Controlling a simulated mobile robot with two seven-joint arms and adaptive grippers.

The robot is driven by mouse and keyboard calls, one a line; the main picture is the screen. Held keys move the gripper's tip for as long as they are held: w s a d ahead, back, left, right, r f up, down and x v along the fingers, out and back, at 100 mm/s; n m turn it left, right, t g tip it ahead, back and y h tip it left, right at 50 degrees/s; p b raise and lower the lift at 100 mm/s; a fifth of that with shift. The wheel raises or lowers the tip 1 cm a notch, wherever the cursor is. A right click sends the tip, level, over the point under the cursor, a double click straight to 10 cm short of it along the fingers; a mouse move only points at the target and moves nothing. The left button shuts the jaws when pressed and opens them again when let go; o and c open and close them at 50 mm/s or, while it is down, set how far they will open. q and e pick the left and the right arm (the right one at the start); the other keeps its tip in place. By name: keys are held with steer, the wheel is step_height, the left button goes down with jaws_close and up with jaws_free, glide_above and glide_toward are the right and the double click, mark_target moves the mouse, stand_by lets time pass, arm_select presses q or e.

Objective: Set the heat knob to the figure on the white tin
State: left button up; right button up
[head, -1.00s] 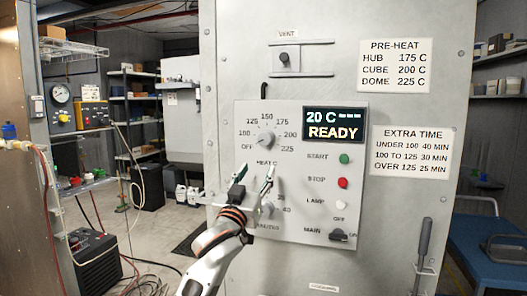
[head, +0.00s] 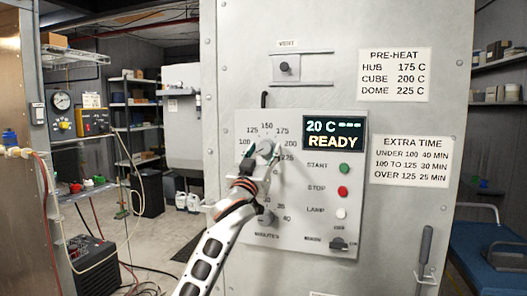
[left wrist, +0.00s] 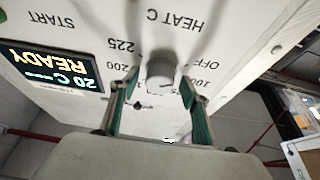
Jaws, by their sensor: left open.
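The grey heat knob (head: 265,148) sits at the upper left of the control panel, inside a dial marked from OFF through 100 to 225. My left gripper (head: 262,158) is open at this knob, with a green-padded finger on either side. In the left wrist view the knob (left wrist: 160,72) stands between the two spread fingertips (left wrist: 158,92). I cannot tell whether either finger touches it. The fingers partly cover the dial, and I cannot read the knob's pointer. The display (head: 334,133) reads 20 C and READY. I cannot make out a white tin. My right gripper is not in view.
The minutes knob (head: 266,217) is just below my left wrist. START (head: 345,168), STOP (head: 343,191) and LAMP (head: 341,213) buttons and a black main switch (head: 338,244) lie to the right. Pre-heat (head: 395,75) and extra-time (head: 411,160) signs hang beside the panel.

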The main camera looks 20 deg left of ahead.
arm_select(q)
steer(key=c, duration=1.1)
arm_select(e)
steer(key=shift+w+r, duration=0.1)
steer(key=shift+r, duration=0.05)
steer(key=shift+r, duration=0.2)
